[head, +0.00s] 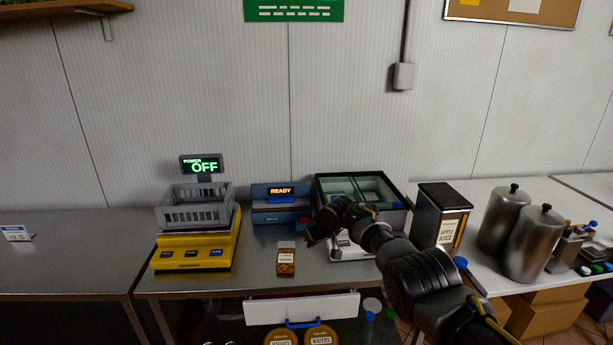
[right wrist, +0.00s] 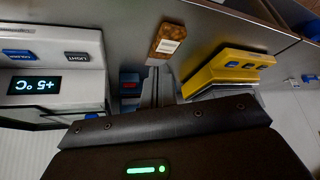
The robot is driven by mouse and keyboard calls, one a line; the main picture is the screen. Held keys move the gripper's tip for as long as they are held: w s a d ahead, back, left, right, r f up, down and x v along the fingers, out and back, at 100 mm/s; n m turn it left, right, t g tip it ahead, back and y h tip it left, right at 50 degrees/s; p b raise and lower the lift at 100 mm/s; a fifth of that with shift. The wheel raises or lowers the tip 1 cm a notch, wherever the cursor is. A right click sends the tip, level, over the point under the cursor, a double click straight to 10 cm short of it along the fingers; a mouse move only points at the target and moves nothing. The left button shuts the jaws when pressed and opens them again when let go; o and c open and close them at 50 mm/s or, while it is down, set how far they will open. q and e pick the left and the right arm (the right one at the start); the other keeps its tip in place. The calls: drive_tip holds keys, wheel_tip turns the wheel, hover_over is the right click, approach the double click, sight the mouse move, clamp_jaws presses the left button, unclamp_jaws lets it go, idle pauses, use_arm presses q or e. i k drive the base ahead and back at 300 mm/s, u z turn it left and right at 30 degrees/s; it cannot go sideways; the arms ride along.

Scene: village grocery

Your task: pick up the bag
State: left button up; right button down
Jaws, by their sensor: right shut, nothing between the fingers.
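The bag (head: 286,259) is a small brown packet with a white label. It stands on the steel counter, between the yellow scale and the glass-topped case. My right gripper (head: 312,234) is shut and empty, above the counter to the upper right of the bag in the head view. In the right wrist view the bag (right wrist: 168,40) shows just past the tips of the closed fingers (right wrist: 156,75), apart from them as far as I can tell. My left gripper is not in view.
A yellow scale (head: 195,252) with a grey basket (head: 195,210) stands left of the bag. A blue device reading READY (head: 281,191) is behind it. The glass-topped case (head: 330,188) and a juice box (head: 441,215) are to the right. A white drawer front (head: 300,308) is below.

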sight(285, 258)
drive_tip(key=i, duration=1.4)
drive_tip(key=u, duration=0.05)
